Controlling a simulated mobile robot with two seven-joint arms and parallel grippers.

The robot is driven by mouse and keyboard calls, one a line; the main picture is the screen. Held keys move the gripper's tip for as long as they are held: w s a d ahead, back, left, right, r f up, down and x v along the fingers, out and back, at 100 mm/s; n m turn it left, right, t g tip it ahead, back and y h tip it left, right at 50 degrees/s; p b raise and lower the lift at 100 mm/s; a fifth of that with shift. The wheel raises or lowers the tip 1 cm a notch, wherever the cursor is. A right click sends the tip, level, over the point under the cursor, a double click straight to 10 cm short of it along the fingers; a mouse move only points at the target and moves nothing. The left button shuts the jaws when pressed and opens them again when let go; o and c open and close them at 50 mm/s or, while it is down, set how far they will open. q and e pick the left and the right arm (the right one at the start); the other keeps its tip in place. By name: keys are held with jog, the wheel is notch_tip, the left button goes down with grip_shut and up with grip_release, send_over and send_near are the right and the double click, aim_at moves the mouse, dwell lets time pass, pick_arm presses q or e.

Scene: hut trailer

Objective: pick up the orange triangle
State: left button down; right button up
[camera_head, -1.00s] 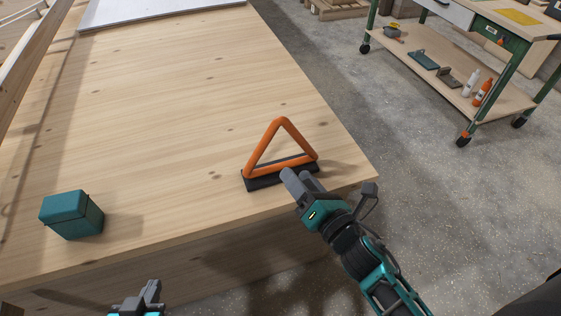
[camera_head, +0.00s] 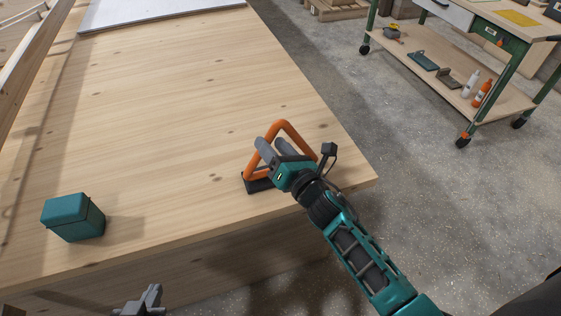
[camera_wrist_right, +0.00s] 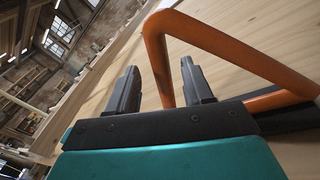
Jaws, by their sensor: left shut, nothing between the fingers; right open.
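The orange triangle (camera_head: 284,124) stands upright on its dark base (camera_head: 256,187) near the right front corner of the wooden table. My right gripper (camera_head: 270,148) is open, in front of the triangle, and hides part of its middle and lower bar. In the right wrist view the two fingers (camera_wrist_right: 160,85) are apart with the triangle's slanted bar (camera_wrist_right: 160,58) showing beyond and between them. Whether they touch the bar I cannot tell. My left gripper (camera_head: 148,296) is shut and empty at the bottom edge, in front of the table.
A teal box (camera_head: 73,217) sits at the table's left front. A white board (camera_head: 150,12) lies at the far end. The tabletop (camera_head: 190,110) between is clear. A wheeled cart (camera_head: 450,75) with bottles and tools stands apart at the right.

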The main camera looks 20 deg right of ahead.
jog(key=shift+x, duration=1.45)
jog(key=shift+c, duration=0.2)
grip_shut()
